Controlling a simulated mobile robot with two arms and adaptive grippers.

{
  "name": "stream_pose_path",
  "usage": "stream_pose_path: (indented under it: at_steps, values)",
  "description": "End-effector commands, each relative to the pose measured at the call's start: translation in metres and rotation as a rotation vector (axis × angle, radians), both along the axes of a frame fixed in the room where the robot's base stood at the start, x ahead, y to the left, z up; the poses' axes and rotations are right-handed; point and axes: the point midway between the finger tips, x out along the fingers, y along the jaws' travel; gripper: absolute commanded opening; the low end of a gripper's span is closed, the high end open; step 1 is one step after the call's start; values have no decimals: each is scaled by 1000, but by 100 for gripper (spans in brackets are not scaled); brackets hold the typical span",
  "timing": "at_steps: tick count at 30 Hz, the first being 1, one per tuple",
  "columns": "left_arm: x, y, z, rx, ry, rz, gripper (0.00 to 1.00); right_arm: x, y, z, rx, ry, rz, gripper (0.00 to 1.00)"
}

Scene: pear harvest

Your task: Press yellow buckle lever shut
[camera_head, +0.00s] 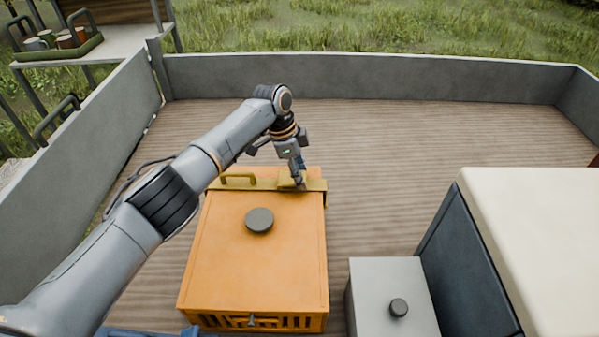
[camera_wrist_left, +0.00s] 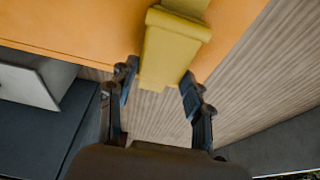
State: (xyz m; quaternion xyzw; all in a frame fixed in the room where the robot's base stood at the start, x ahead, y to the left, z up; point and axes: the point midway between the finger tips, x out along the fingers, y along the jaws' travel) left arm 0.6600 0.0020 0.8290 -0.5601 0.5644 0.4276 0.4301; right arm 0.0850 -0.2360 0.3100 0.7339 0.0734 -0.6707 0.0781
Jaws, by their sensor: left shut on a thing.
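The yellow buckle lever (camera_head: 286,184) is at the far edge of the orange crate (camera_head: 255,270), toward its right corner. In the left wrist view the lever (camera_wrist_left: 172,45) is a blocky yellow bar pointing toward my palm. My left gripper (camera_head: 299,180) reaches over the crate from the left and points down at the lever. The finger contact is partly hidden in the head view. My right gripper is not in view.
A dark round knob (camera_head: 260,220) stands on the crate's lid. A grey box (camera_head: 385,280) and a large cream-topped block (camera_head: 540,240) stand at the right. Low grey walls (camera_head: 360,78) border the wooden deck. The deck behind the crate is clear.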

Motion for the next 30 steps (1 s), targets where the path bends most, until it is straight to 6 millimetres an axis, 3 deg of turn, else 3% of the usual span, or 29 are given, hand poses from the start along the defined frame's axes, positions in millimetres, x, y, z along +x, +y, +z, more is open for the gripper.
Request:
stream_pose_path:
  at_steps: [2,3,6,17,20,30]
  values:
    - [0,0,0,0,0,0,19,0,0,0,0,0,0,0]
    - [0,0,0,0,0,0,58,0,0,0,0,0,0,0]
    - [0,0,0,0,0,0,74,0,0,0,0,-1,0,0]
    - [0,1,4,-1,-1,-1,74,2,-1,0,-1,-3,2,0]
    - [1,4,15,-2,-2,0,74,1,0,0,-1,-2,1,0]
    - [1,23,83,-1,-3,0,74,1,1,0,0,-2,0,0]
